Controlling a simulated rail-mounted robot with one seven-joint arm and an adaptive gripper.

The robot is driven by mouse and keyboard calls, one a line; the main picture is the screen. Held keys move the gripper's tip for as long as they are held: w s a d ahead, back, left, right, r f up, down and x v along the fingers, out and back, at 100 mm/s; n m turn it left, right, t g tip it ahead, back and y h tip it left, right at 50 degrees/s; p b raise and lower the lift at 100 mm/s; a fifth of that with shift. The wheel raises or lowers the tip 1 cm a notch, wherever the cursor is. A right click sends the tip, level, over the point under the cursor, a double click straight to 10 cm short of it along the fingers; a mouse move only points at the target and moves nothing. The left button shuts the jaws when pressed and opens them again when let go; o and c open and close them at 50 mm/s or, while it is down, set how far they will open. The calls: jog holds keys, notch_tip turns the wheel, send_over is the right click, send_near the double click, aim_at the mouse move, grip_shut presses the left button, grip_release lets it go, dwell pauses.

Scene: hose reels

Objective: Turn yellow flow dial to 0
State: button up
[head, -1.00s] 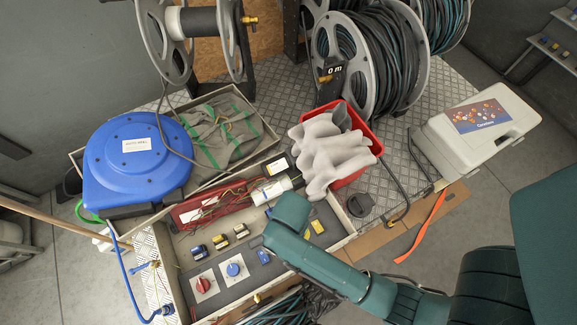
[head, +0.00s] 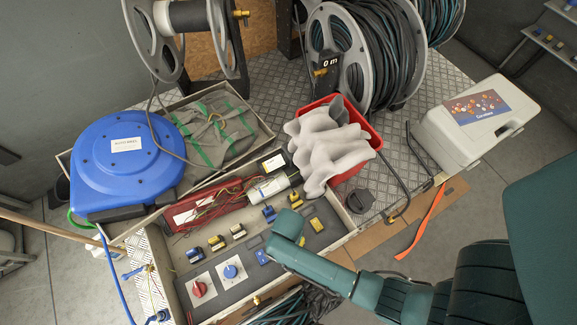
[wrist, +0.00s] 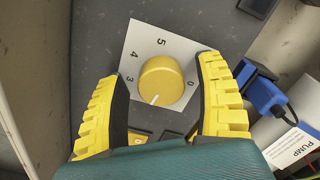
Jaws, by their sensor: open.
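In the wrist view the yellow flow dial (wrist: 161,80) sits on a white plate (wrist: 147,36) with the numbers 5, 4, 3 and 0 visible. Its white pointer mark is at the dial's lower edge, pointing down and slightly left, between the 3 and the 0. The numbers below the dial are hidden. My gripper (wrist: 160,68) is open, with one yellow ribbed finger on each side of the dial. Gaps show between the fingers and the dial. In the head view my arm hides the yellow dial and the fingers.
In the head view a red dial (head: 199,288) and a blue dial (head: 231,271) stand left of my arm on the dark panel. Small yellow and blue parts sit nearby. A red bin (head: 373,138) with grey foam stands behind. In the wrist view a blue connector (wrist: 268,97) lies beside the right finger.

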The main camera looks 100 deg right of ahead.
jog(key=shift+c, duration=0.2)
jog(key=c, duration=1.1)
jog(key=shift+n+p, duration=0.3)
jog(key=shift+p, duration=0.05)
jog(key=shift+c, duration=0.2)
jog(key=n+p, duration=0.2)
jog(key=n, duration=0.1)
jog(key=shift+s+a+r+n+p, duration=0.1)
jog(key=shift+r+n+p, duration=0.05)
jog(key=shift+n+p, duration=0.2)
jog(key=n+p, duration=0.2)
jog(key=n, duration=0.3)
jog(key=shift+s+p, duration=0.1)
jog(key=shift+p, duration=0.25)
jog(key=n+p, duration=0.1)
jog(key=n, duration=0.4)
jog(key=shift+n+p, duration=0.35)
jog(key=n, duration=0.2)
jog(key=n+p, duration=0.1)
jog(key=n, duration=0.1)
jog(key=shift+s+f+n, duration=0.1)
jog(key=shift+f+n, duration=0.1)
jog(key=shift+n, duration=0.2)
